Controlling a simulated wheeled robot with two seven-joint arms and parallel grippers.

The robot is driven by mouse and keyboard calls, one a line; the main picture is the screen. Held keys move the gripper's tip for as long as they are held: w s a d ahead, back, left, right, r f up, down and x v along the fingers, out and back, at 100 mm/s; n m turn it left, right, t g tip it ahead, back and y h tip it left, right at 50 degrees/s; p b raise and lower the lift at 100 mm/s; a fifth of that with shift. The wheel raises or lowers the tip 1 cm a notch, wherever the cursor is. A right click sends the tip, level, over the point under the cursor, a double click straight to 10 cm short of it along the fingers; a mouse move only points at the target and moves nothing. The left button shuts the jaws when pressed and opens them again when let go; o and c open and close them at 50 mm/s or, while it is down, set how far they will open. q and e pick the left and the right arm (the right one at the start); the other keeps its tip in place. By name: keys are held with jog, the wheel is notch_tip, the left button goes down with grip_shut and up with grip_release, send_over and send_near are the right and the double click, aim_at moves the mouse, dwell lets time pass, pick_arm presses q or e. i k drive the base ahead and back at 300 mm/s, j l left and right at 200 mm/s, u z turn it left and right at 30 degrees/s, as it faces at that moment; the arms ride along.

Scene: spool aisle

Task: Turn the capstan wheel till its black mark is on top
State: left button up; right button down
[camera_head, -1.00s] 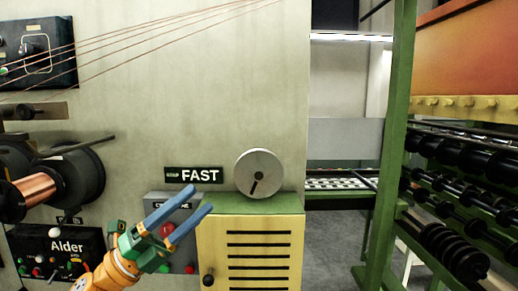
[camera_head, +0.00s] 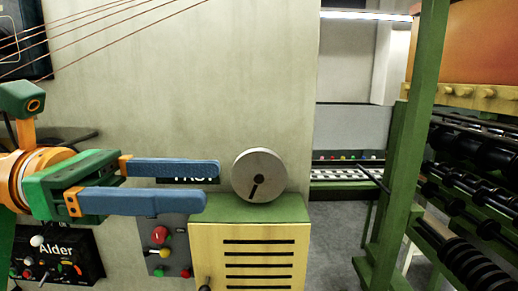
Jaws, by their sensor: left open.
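The capstan wheel (camera_head: 259,175) is a grey metal disc on the pale wall, just above the green top of a cabinet. Its black mark (camera_head: 253,191) runs from near the hub down and slightly left, so it is at the bottom. My left gripper (camera_head: 212,185) comes in from the left with two blue fingers spread apart. The fingertips are just left of the wheel, with a small gap in the picture, and hold nothing. The fingers cover much of the FAST sign (camera_head: 188,181). My right gripper is not in view.
The yellow cabinet (camera_head: 251,257) with black slots stands below the wheel. A grey control box (camera_head: 168,240) with red and yellow buttons is left of it. The Alder panel (camera_head: 57,255) is lower left. A green rack post (camera_head: 415,140) and black spools stand at the right.

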aim_at(258, 176)
jog(key=i, duration=1.2)
